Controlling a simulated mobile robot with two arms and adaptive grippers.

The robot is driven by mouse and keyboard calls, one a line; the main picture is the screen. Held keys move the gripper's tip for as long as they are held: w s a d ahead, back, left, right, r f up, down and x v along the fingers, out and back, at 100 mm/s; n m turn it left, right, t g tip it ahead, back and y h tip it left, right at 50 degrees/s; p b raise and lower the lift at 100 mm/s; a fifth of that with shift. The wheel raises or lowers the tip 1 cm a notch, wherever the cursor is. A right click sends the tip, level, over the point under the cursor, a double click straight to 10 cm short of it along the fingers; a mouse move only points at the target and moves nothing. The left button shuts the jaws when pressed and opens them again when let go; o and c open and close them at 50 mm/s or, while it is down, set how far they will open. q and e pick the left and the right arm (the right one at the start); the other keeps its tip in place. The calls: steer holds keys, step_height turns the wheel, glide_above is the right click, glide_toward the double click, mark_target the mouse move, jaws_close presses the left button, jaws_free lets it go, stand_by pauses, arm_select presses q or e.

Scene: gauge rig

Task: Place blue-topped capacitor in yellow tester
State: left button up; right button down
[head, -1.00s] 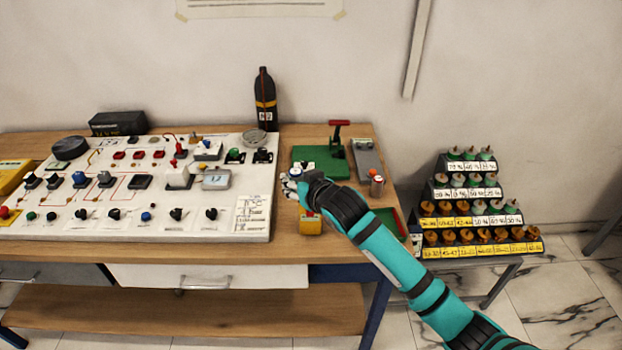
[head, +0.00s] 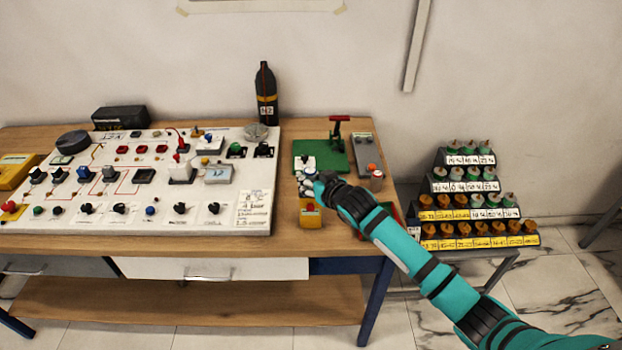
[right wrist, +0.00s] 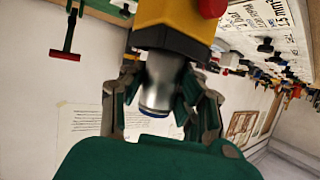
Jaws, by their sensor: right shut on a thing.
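The yellow tester (head: 310,217) with a red button stands near the table's front right edge. It also fills the top of the right wrist view (right wrist: 178,22). My right gripper (head: 320,186) is just above and behind the tester. In the right wrist view my right gripper (right wrist: 163,98) is shut on the capacitor (right wrist: 163,82), a silver cylinder with a blue end. Its other end meets the tester's dark edge in the picture; I cannot tell whether it is seated in it. The hand hides most of the capacitor in the head view. My left gripper is not in view.
A white strip with several small parts (head: 305,163) lies beside the gripper. A green plate with a red lever (head: 320,155) and a grey box (head: 364,150) stand behind. A large white circuit panel (head: 130,215) covers the left. A stepped rack (head: 480,228) is at the right.

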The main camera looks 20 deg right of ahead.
steer(key=shift+s+f, duration=0.2)
steer(key=shift+f, duration=0.55)
steer(key=c, duration=1)
jaws_free()
steer(key=shift+s+f, duration=0.1)
steer(key=shift+f, duration=0.1)
steer(key=shift+o, duration=0.2)
steer(key=shift+r, duration=0.6)
steer(key=shift+s, duration=0.3)
steer(key=r+b+v, duration=0.1)
steer(key=v, duration=1)
steer(key=shift+b, duration=0.35)
steer(key=shift+w+d, duration=0.1)
steer(key=shift+w, duration=0.05)
